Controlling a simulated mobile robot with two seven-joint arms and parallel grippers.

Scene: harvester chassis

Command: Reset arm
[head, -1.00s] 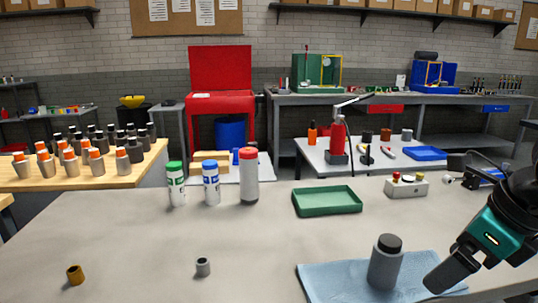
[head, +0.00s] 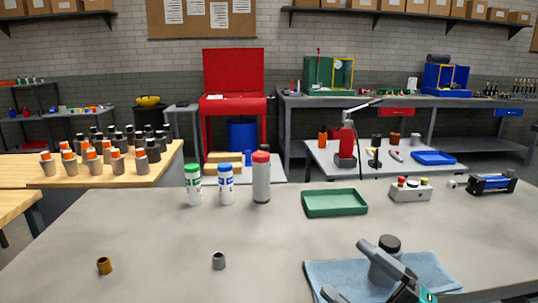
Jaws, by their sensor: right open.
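My right gripper (head: 345,269) is at the bottom of the head view, right of centre, with its jaws spread and nothing between them. A grey bottle with a black cap (head: 389,243) stands upright on a blue cloth (head: 435,272). The upper finger crosses in front of the bottle's body and hides part of it; I cannot tell whether they touch. My left gripper is not in view.
A green tray (head: 335,203) lies mid-table, with a control box (head: 411,190) and a blue-black cylinder device (head: 492,184) to its right. Three canisters (head: 226,184) stand left of it. A brass ring (head: 104,265) and a grey ring (head: 218,261) lie at the front left.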

